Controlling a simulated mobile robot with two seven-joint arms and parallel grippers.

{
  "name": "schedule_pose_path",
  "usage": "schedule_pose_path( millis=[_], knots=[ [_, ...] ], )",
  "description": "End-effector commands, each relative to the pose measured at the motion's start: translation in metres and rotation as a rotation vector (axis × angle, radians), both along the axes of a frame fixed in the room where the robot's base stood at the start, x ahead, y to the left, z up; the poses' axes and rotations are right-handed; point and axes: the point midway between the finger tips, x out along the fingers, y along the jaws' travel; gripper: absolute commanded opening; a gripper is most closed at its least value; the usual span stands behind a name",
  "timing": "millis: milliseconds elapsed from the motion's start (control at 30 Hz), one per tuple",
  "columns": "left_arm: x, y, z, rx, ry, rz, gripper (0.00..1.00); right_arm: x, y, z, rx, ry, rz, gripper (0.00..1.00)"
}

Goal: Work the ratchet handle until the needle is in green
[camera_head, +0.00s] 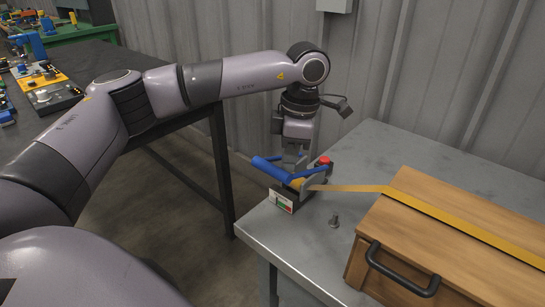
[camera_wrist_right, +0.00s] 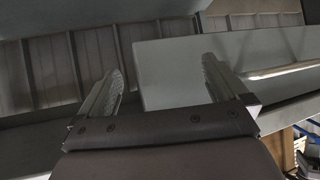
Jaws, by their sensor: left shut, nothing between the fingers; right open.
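The ratchet stands at the near left corner of the grey table in the head view. Its blue handle (camera_head: 272,169) sticks out to the left, and a red knob (camera_head: 324,160) sits at its back right. A small gauge (camera_head: 281,201) with white, green and red marks faces front; its needle is too small to read. A yellow strap (camera_head: 350,188) runs from the ratchet over the wooden crate (camera_head: 390,215). My left gripper (camera_head: 292,165) is shut and empty, just above and behind the handle; I cannot tell if it touches. My right gripper (camera_wrist_right: 160,85) is open and empty in its wrist view.
The crate has a black handle (camera_head: 402,270) on its front side. A small metal bolt-like piece (camera_head: 334,221) stands on the grey table (camera_head: 385,148) between ratchet and crate. A dark bench (camera_head: 95,65) with several devices is at the left. A corrugated wall stands behind.

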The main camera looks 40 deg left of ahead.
Motion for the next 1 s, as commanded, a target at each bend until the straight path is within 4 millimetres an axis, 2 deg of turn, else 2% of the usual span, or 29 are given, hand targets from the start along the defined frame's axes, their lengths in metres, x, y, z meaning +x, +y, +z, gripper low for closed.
schedule_pose_path(
  millis=[33, 167, 400, 500, 667, 1000],
  knots=[
    [0.002, -0.01, 0.001, -0.023, -0.012, -0.017, 0.0, 0.0, 0.0, -0.001, 0.0, 0.001, 0.0, 1.0],
    [0.002, -0.01, 0.015, -0.023, -0.013, -0.016, 0.0, 0.0, 0.0, 0.001, 0.0, 0.002, 0.0, 1.0],
    [0.002, -0.008, 0.055, -0.013, -0.011, -0.009, 0.0, -0.001, 0.0, 0.004, -0.002, 0.002, 0.003, 1.0],
    [0.002, -0.006, 0.066, -0.009, -0.006, -0.004, 0.0, -0.001, -0.001, 0.004, -0.006, 0.003, 0.004, 1.0],
    [0.002, -0.005, 0.072, -0.005, -0.003, -0.002, 0.0, -0.001, -0.001, 0.004, -0.006, 0.003, 0.005, 1.0],
    [0.002, -0.003, 0.072, -0.003, -0.003, 0.002, 0.0, -0.001, -0.001, 0.004, -0.005, 0.002, 0.005, 1.0]
  ],
)
